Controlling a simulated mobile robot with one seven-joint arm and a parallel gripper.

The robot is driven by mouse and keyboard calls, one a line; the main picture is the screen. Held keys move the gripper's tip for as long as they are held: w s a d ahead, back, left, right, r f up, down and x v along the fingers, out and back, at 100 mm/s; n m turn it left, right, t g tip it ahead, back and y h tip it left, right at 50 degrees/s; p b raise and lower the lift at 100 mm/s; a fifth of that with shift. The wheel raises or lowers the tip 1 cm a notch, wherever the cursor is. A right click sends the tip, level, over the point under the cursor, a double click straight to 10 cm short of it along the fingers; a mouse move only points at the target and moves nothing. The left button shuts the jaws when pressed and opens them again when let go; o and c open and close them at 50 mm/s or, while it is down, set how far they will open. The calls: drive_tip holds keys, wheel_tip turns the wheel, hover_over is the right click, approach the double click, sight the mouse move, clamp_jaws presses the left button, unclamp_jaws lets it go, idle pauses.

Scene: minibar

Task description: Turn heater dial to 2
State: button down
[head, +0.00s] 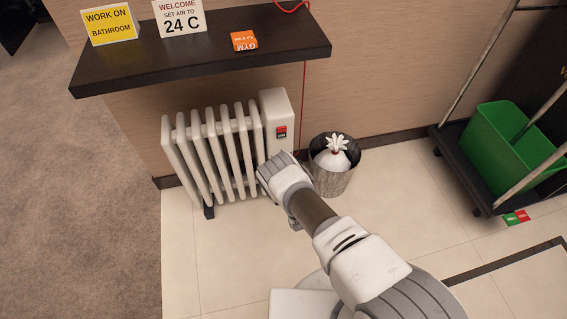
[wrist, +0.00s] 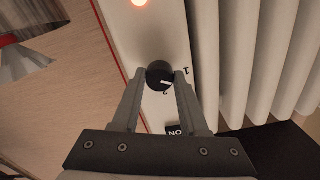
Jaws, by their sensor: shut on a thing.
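The heater (head: 215,142) is a cream ribbed radiator against the wall panel in the head view. Its control box faces my wrist camera, with a small round black dial (wrist: 158,73) on it. The dial has a short white mark on its lower right part, seemingly between the printed 1 and 2; its exact aim is hard to read. The 1 (wrist: 186,71) is right of the dial and the 2 (wrist: 165,93) is below it. My gripper (wrist: 161,76) is shut on the dial, one finger on each side. In the head view my wrist hides the dial and fingers.
A bin with a white bag (head: 334,160) stands close right of the heater. A dark shelf (head: 290,38) overhangs it.

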drive_tip(key=m, duration=1.2)
drive_tip(key=shift+w+r+b, duration=0.1)
drive_tip(key=shift+b, duration=0.25)
drive_tip(key=shift+c, duration=2.2)
unclamp_jaws()
drive_tip(key=shift+s, duration=0.3)
